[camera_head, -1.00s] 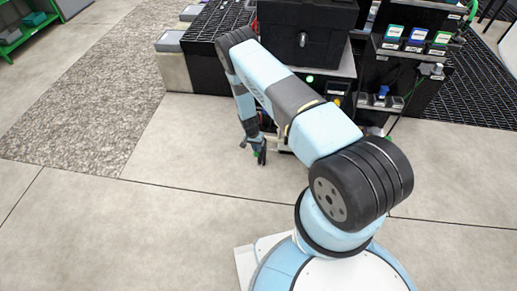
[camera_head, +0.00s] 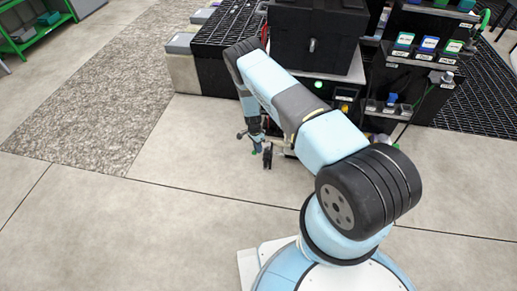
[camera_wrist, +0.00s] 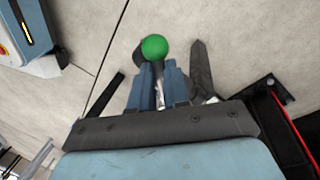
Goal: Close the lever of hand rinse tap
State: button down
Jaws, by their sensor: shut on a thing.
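A round green knob (camera_wrist: 154,47) shows in the wrist view just beyond my fingertips; it looks like the end of the tap lever. The tap body is mostly hidden by my arm and gripper.
A black box (camera_head: 315,38) stands on the unit behind my arm. Small labelled bins (camera_head: 428,44) are at the right. A green shelf (camera_head: 35,35) is at far left. The floor in front is clear.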

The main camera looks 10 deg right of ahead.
jog(key=shift+s+a+f, duration=0.15)
jog(key=shift+s+a, duration=0.1)
jog(key=shift+a, duration=0.2)
jog(key=c, duration=1.3)
grip_release()
jog(key=shift+o, duration=1)
jog(key=shift+w+d, duration=0.15)
jog(key=shift+d, duration=0.05)
notch_tip(320, 180, up, 14)
jog(key=w+a, duration=0.1)
jog(key=w, duration=0.1)
jog(key=shift+w+f, duration=0.25)
jog(key=shift+w, duration=0.05)
jog(key=shift+c, duration=0.2)
